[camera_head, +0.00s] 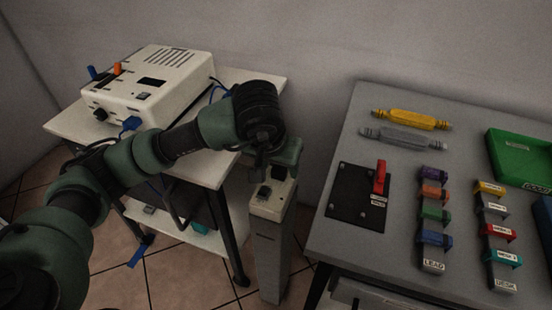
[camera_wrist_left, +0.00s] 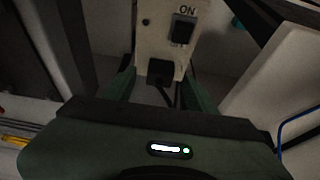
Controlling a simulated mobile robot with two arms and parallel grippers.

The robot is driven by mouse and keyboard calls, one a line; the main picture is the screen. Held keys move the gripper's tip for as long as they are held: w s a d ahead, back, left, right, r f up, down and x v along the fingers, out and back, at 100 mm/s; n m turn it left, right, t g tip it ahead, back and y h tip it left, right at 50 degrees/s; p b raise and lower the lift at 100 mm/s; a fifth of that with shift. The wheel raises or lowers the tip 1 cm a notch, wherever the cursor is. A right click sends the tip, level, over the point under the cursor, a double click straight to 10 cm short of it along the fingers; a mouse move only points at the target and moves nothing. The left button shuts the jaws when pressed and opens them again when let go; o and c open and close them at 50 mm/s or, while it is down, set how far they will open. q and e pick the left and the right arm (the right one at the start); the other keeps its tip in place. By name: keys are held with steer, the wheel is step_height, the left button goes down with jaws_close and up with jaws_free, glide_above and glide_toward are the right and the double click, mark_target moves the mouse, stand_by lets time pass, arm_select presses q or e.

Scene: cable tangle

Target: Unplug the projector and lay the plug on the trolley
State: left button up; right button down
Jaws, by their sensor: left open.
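The white projector-like box (camera_head: 150,85) with vents stands on the white trolley (camera_head: 207,172), with a blue plug (camera_head: 131,123) at its front. A pale post (camera_head: 270,245) stands right of the trolley. In the left wrist view the post's face (camera_wrist_left: 148,42) has a switch (camera_wrist_left: 184,28) marked ON and a black plug (camera_wrist_left: 161,69) with a dark cable, seated in it. My left gripper (camera_head: 274,168) is over the post's top. Its open fingers (camera_wrist_left: 160,88) lie on either side of the plug, contact unclear. In the head view the gripper hides the plug. My right gripper is out of view.
A grey table (camera_head: 335,225) at right bears a black panel with a red lever (camera_head: 380,177), yellow and grey bars, several coloured labelled clips and a green tray (camera_head: 520,158). The trolley's lower shelf (camera_head: 180,232) holds small items.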

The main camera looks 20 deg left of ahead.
arm_select(q)
steer(key=shift+w+f, duration=0.1)
steer(key=shift+f, duration=0.2)
jaws_close()
steer(key=c, duration=0.9)
jaws_free()
jaws_close()
steer(key=shift+r, duration=0.15)
